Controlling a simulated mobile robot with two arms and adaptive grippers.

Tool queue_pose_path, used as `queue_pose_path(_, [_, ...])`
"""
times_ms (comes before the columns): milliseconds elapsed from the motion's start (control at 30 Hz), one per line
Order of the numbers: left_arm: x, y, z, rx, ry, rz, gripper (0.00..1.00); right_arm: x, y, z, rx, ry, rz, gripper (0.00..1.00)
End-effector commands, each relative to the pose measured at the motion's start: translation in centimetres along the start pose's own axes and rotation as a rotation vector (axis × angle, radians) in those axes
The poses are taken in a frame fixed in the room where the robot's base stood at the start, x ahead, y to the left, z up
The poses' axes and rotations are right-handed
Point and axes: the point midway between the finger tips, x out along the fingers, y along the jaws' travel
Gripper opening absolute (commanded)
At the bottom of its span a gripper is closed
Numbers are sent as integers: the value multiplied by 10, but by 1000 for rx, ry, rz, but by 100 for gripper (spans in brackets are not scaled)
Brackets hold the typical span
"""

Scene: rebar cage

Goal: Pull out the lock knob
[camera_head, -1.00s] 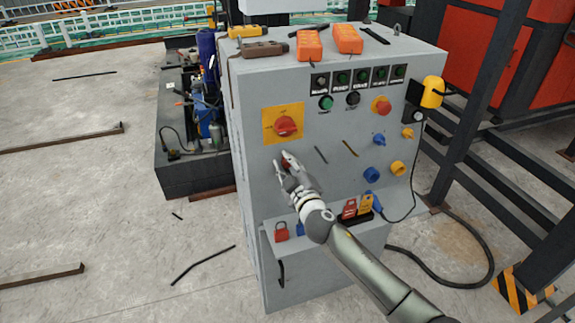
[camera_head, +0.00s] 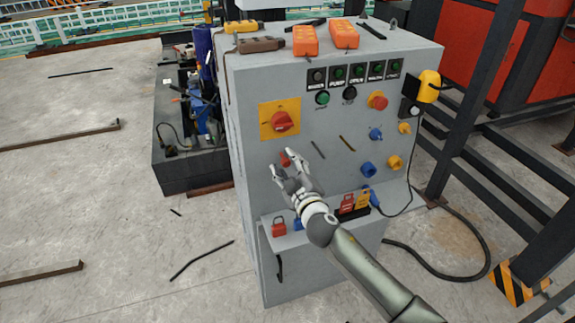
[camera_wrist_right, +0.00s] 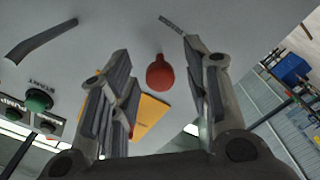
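The lock knob (camera_head: 284,160) is a small round red knob on the front face of the grey control cabinet (camera_head: 255,185). It sits below the yellow plate (camera_head: 265,120) with the red rotary switch (camera_head: 282,121). My right gripper (camera_head: 290,161) is open and empty in front of the knob, just below it in the head view. In the right wrist view the red knob (camera_wrist_right: 160,75) shows between the two spread fingers (camera_wrist_right: 160,85), and neither finger appears to touch it. My left gripper is not in view.
Buttons and blue, yellow and red knobs (camera_head: 377,101) fill the panel's right side. A ledge below holds padlocks (camera_head: 279,227) and tags. Orange remotes (camera_head: 305,41) lie on the cabinet top. A cable (camera_head: 440,275) runs on the floor at right.

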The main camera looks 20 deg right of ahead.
Motion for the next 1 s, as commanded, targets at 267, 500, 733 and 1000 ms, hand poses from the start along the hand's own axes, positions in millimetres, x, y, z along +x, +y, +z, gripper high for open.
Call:
queue_pose_path(267, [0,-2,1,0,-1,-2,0,-2,1,0,0,1,1,44])
queue_pose_path(500, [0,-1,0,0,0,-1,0,-32,0,0,2,0,0,44])
queue_pose_path(733, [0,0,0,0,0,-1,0,-73,0,1,1,-1,-1,44])
queue_pose_path(1000, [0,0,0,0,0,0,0,-109,0,0,2,-1,0,44])
